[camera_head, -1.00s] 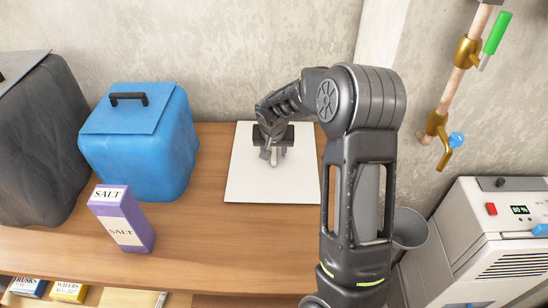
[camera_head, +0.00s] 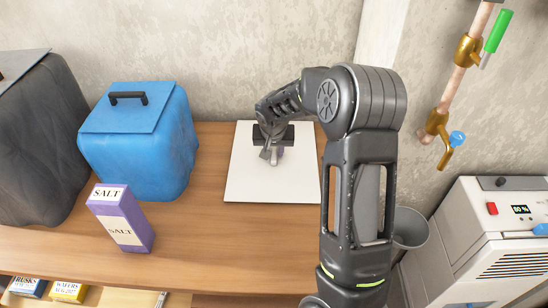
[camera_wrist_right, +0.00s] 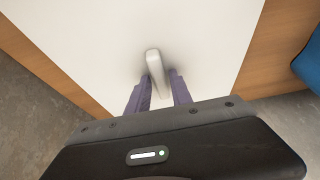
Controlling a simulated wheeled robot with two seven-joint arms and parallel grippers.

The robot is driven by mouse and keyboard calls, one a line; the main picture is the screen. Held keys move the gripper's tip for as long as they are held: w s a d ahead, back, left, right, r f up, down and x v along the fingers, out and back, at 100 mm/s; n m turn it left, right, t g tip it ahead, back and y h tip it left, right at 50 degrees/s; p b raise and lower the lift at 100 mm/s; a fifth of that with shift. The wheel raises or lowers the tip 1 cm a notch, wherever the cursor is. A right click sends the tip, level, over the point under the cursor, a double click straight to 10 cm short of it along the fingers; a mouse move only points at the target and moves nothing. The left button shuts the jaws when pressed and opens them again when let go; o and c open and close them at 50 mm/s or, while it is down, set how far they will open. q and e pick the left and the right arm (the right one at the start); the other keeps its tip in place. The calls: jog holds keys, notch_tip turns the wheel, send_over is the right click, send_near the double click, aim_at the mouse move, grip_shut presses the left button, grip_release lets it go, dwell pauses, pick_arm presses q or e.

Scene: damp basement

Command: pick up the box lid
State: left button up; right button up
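The box lid (camera_head: 243,186) is a flat white panel with a pale upright handle, lying on the wooden table near the wall. In the right wrist view the lid (camera_wrist_right: 95,40) fills the middle, with its handle (camera_wrist_right: 152,62) at the centre. My right gripper (camera_head: 274,156) reaches down over the lid. Its purple fingers (camera_wrist_right: 160,82) stand on both sides of the handle, close against it, and look shut on it. The lid lies flat on the table. The gripper hides part of the handle. My left gripper is not in view.
A blue box (camera_head: 150,160) with a black handle and a dark covered box (camera_head: 35,140) stand to the left. A purple salt carton (camera_head: 122,220) stands near the front edge. A grey bucket (camera_head: 410,228) and a white machine (camera_head: 480,240) are at right. Pipes run down the wall.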

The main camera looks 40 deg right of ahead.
aim_at(274, 153)
grip_shut()
dwell(0.5)
notch_tip(274, 153, up, 10)
jog(key=shift+r, duration=0.15)
dwell(0.4)
jog(key=shift+a, duration=0.1)
dwell(0.5)
